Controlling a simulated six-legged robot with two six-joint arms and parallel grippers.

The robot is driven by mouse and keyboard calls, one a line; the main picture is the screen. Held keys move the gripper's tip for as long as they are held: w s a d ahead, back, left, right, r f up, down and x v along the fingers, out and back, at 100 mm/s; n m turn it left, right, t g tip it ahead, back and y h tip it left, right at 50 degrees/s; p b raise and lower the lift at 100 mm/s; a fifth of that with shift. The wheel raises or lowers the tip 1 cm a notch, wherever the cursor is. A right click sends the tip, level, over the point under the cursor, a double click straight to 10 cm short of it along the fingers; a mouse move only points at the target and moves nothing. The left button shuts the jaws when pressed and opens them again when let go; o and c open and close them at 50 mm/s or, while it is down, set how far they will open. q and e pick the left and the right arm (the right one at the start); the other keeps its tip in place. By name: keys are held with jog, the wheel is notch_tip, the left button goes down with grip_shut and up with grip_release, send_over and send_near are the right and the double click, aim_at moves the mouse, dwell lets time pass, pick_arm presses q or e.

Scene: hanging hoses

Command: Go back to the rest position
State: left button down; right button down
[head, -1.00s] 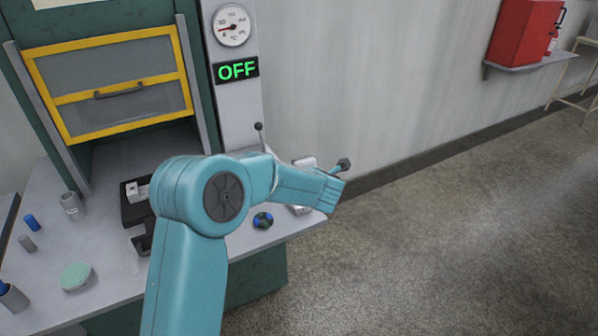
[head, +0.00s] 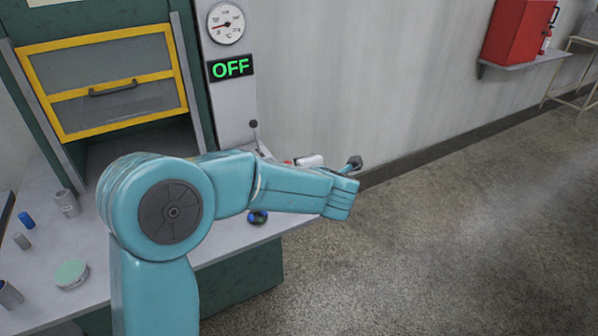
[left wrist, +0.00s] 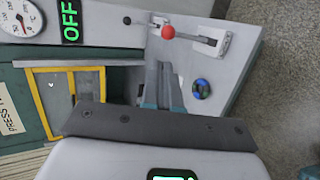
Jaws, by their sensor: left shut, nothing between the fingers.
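My left arm (head: 165,205) comes up from the lower part of the head view and bends to the right across the bench front. My right gripper is in neither view.
The grey bench (head: 40,225) holds a green-topped round dish (head: 71,273) and several small cylinders. A yellow-framed sash (head: 105,83) stands behind. A display (head: 230,67) reads OFF beneath a dial gauge (head: 226,23). Open floor (head: 450,240) lies to the right.

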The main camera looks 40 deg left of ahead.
pick_arm(q)
jog(key=s+d+f+m+h, duration=0.2)
jog(key=d+f+m, duration=0.15)
jog(key=f, duration=0.55)
jog(key=s+d+f+m+h, duration=0.15)
jog(key=f+m, duration=0.25)
jog(key=f, duration=0.6)
jog(key=s+d+f+m+h, duration=0.2)
jog(key=d+f+m, duration=0.15)
jog(key=f, duration=0.55)
jog(key=s+d+f+m+g+h, duration=0.3)
jog(key=s+d+f+m+h, duration=0.1)
jog(key=s+d+m, duration=0.4)
jog(key=s+d+f+m+g+h, duration=0.4)
jog(key=s+d+m, duration=0.5)
jog(key=s, duration=0.3)
jog(key=shift+d+f+h, duration=0.2)
jog(key=shift+f+h, duration=0.25)
jog(key=shift+f, duration=0.25)
